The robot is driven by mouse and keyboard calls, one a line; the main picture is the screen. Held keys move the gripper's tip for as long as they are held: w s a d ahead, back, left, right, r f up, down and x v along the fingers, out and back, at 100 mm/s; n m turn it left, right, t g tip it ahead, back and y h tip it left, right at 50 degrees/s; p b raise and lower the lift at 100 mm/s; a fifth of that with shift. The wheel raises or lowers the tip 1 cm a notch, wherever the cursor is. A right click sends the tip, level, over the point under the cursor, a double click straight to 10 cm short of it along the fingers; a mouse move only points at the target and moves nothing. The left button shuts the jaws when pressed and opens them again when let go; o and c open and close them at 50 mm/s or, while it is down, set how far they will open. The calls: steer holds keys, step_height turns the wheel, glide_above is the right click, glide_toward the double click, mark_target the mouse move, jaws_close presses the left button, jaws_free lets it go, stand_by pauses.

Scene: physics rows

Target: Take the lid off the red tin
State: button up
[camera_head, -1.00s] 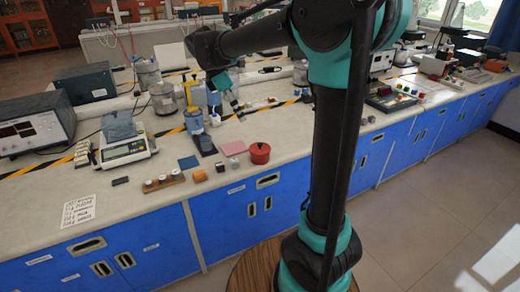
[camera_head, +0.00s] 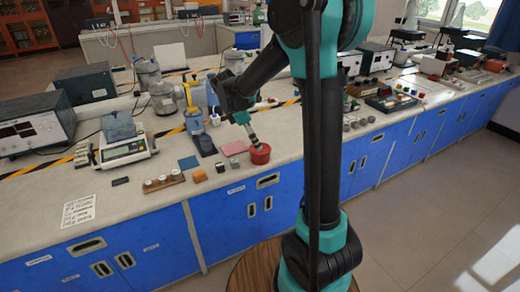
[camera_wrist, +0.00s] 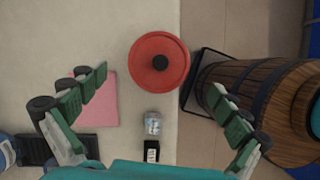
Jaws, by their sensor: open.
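The red tin (camera_head: 260,154) stands near the front edge of the bench in the head view. The lid is on the tin. My gripper (camera_head: 254,143) is just above the tin in the head view. In the wrist view its two green-padded fingers (camera_wrist: 163,97) are spread wide, with nothing between them gripped. The tin lies a little beyond the line of the fingertips. The tin's side is hidden from above.
A pink square (camera_head: 234,148) lies left of the tin. A small clear-topped object (camera_wrist: 153,124) and a dark block (camera_wrist: 151,151) are close to the tin. A wooden barrel-like stool (camera_wrist: 255,92) is beyond the bench edge.

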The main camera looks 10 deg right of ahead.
steer(key=shift+x, duration=1.45)
steer(key=shift+w, duration=0.1)
steer(key=shift+c, duration=0.2)
steer(key=c, duration=1.1)
